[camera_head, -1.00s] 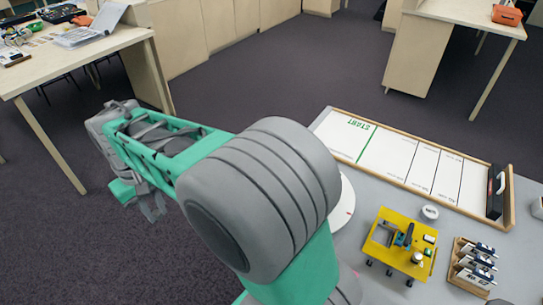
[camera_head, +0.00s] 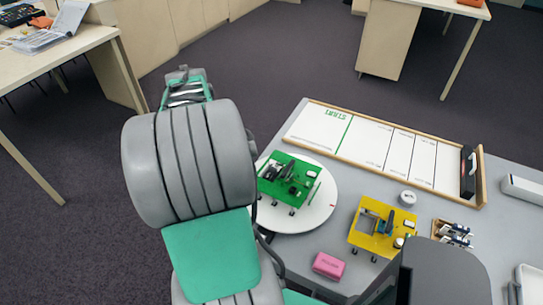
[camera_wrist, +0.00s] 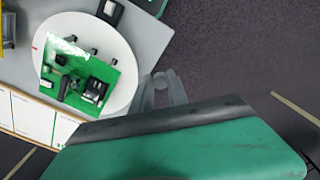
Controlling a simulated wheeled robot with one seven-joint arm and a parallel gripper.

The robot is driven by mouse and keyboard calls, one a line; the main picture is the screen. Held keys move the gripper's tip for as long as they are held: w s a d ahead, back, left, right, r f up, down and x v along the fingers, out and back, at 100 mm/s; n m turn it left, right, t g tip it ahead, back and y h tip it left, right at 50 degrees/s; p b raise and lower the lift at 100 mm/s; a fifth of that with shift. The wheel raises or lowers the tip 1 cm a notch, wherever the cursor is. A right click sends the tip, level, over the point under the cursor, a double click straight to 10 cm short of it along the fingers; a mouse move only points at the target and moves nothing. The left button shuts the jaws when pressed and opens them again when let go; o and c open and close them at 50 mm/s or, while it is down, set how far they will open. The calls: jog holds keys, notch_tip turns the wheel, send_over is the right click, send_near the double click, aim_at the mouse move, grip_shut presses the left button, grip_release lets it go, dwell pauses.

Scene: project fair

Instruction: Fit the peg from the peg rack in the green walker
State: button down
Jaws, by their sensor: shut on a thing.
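The green walker (camera_head: 300,178), a flat green board with dark parts on top and short dark legs, stands on a white round turntable (camera_head: 325,208). Both also show in the wrist view, the walker (camera_wrist: 112,73) on the turntable (camera_wrist: 122,43). My gripper (camera_wrist: 168,82) is beside the turntable's edge in the wrist view, apart from the walker. It is shut on a small grey thing, seemingly the peg (camera_wrist: 170,74), mostly hidden between the fingers. I cannot make out a peg rack for certain.
A yellow walker (camera_head: 368,242) stands right of the turntable. A wooden rack (camera_head: 437,228) holds several small parts. A pink eraser (camera_head: 328,265), a white ring (camera_head: 407,197) and a framed START track (camera_head: 365,143) share the grey table. Dark floor is open behind my arm.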

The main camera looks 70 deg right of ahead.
jog(key=s+d+m+p, duration=0.1)
jog(key=s+d+m, duration=0.35)
jog(key=s, duration=0.65)
jog(key=s+d+m+p, duration=0.1)
jog(key=s+d+m, duration=0.2)
jog(key=s+d, duration=0.55)
jog(key=shift+n, duration=0.25)
jog(key=shift+s+a+f+b, duration=0.45)
jog(key=shift+f+b, duration=0.4)
jog(key=shift+f, duration=0.4)
jog(key=shift+s+a+f+b, duration=0.45)
jog(key=shift+f+b, duration=0.4)
jog(key=shift+f, duration=0.35)
jog(key=shift+s+a+f+b, duration=0.45)
jog(key=shift+f+b, duration=0.4)
jog(key=shift+f, duration=0.4)
jog(key=shift+w+r, duration=0.1)
jog(key=shift+a, duration=0.25)
jog(key=shift+f, duration=1.05)
jog(key=c, duration=1.2)
grip_release()
